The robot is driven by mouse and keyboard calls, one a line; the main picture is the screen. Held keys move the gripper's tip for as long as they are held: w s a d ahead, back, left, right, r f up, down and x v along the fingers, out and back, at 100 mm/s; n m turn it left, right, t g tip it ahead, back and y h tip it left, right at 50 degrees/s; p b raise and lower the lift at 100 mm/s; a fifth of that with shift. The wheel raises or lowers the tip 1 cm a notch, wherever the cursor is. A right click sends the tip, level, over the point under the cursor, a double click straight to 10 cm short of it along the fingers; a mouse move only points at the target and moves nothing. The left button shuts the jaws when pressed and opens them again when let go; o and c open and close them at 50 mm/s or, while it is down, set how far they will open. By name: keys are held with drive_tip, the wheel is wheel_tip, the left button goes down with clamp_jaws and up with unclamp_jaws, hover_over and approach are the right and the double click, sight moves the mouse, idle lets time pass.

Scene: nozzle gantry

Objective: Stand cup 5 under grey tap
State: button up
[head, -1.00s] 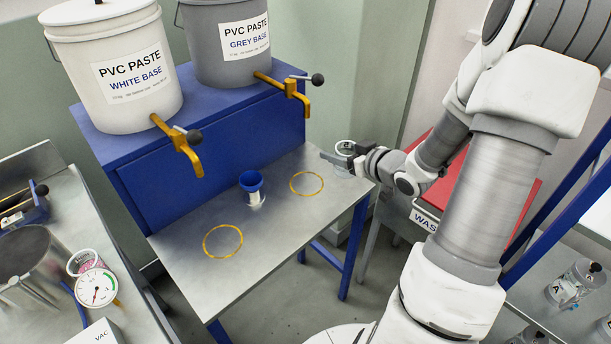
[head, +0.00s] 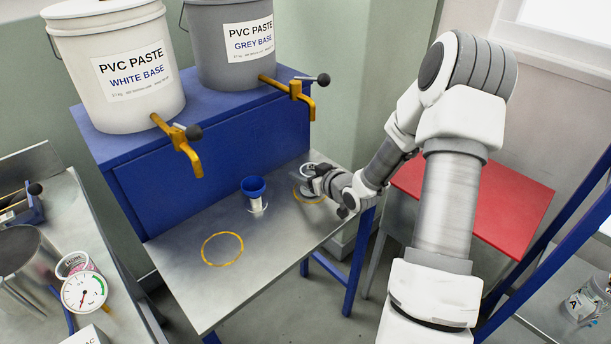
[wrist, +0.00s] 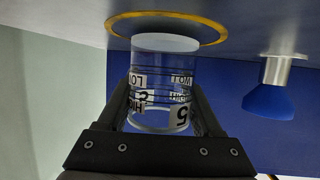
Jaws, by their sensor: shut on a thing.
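Cup 5 (wrist: 160,85) is clear, with printed marks and a "5" label. It shows upside down in the wrist view, and in the head view (head: 307,168) it is partly hidden by my gripper (head: 318,182). My gripper is shut on its sides, one black finger on each side in the wrist view (wrist: 166,100). The cup is upright at the yellow ring (head: 309,199) below the grey tap (head: 300,92). I cannot tell whether its base touches the table. The tap hangs from the grey bucket (head: 232,45).
A blue funnel-topped holder (head: 254,188) stands left of the cup on the metal table (head: 185,250). A second yellow ring (head: 222,249) lies empty under the white bucket's tap (head: 188,148). A red-topped stand (head: 485,210) is at right.

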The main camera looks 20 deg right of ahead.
drive_tip(key=shift+f, duration=0.15)
drive_tip(key=shift+f, duration=0.15)
drive_tip(key=o, duration=1.5)
drive_tip(key=shift+r, duration=0.2)
drive_tip(key=p+v, duration=0.2)
drive_tip(key=v, duration=1)
